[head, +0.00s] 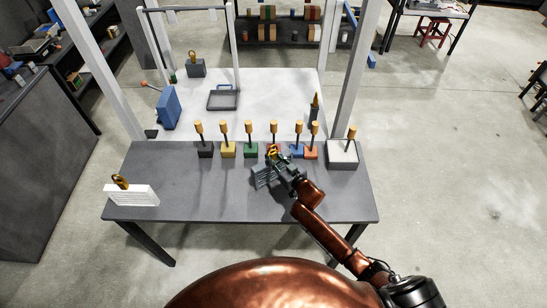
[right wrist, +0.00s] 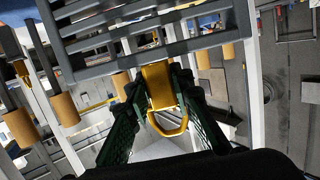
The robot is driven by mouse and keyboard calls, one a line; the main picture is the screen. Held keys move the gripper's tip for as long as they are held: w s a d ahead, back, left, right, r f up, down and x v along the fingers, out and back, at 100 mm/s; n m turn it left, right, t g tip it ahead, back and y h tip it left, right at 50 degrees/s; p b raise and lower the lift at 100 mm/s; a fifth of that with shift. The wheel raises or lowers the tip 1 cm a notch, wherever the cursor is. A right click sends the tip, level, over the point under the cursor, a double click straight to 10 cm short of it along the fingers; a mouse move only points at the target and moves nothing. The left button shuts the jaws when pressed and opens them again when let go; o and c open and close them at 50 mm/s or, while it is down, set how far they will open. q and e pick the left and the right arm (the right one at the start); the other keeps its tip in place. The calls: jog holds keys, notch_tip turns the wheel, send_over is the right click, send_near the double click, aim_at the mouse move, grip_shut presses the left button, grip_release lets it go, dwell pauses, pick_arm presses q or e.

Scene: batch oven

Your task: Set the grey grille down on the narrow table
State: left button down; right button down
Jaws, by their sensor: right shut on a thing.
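The grey grille (head: 264,178), a slatted plate with a yellow handle, is over the middle of the dark grey narrow table (head: 230,200). My right gripper (head: 273,157) is shut on its yellow handle. In the right wrist view, the handle (right wrist: 158,88) sits between the two dark green fingers, and the grille's grey bars (right wrist: 150,42) stretch across the top. The grille looks tilted; I cannot tell whether it touches the table. My left gripper is not in view.
Several colored blocks with yellow-topped pegs, such as the green one (head: 251,150), line the table's far edge. A white grille (head: 131,196) stands at the left end, and a light grey block (head: 342,154) at the right. The left-middle tabletop is clear.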

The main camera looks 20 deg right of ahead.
jog(key=shift+f+b, duration=0.35)
jog(key=shift+f, duration=0.05)
jog(key=c, duration=1.7)
grip_release()
jog(key=shift+o, duration=0.4)
jog(key=shift+f, duration=0.1)
jog(key=shift+f, duration=0.1)
jog(key=v, duration=1.2)
